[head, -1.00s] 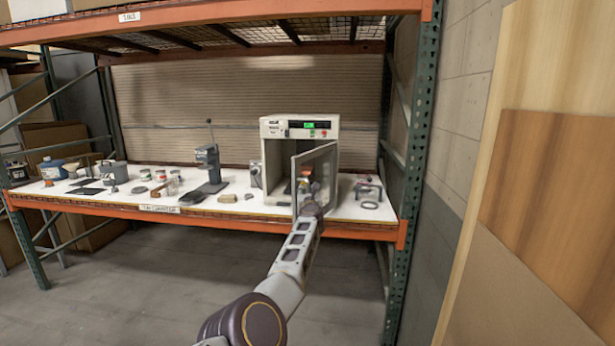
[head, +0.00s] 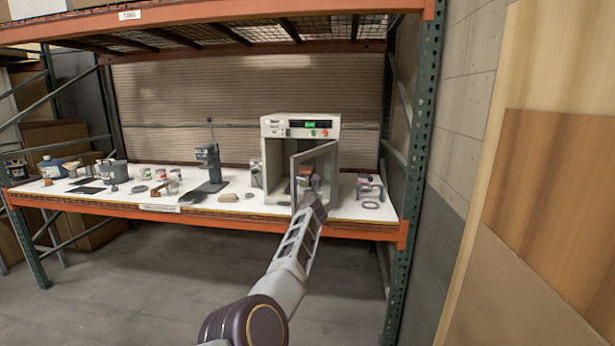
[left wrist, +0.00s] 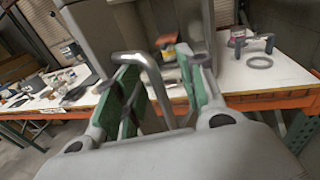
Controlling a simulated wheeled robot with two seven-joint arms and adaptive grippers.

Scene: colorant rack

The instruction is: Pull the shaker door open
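The shaker (head: 270,175) is a pale box cabinet with a green-lit display, at the right part of the shelf. Its framed door (head: 315,151) stands partly open, swung out with its left edge toward me. My left gripper (head: 309,182) is at the door's front, low on the panel. In the left wrist view, its two green-padded fingers (left wrist: 158,95) are spread apart with a bent grey bar handle (left wrist: 150,75) running between them. I cannot tell whether a pad touches the bar. My right gripper is in neither view.
An orange item (left wrist: 178,50) shows beyond the handle, apparently inside the shaker. A small clamp-like stand (head: 369,188) and a grey ring (head: 371,205) lie right of the shaker. A green rack post (head: 412,150) stands further right. A lever device (head: 211,165) stands to the left.

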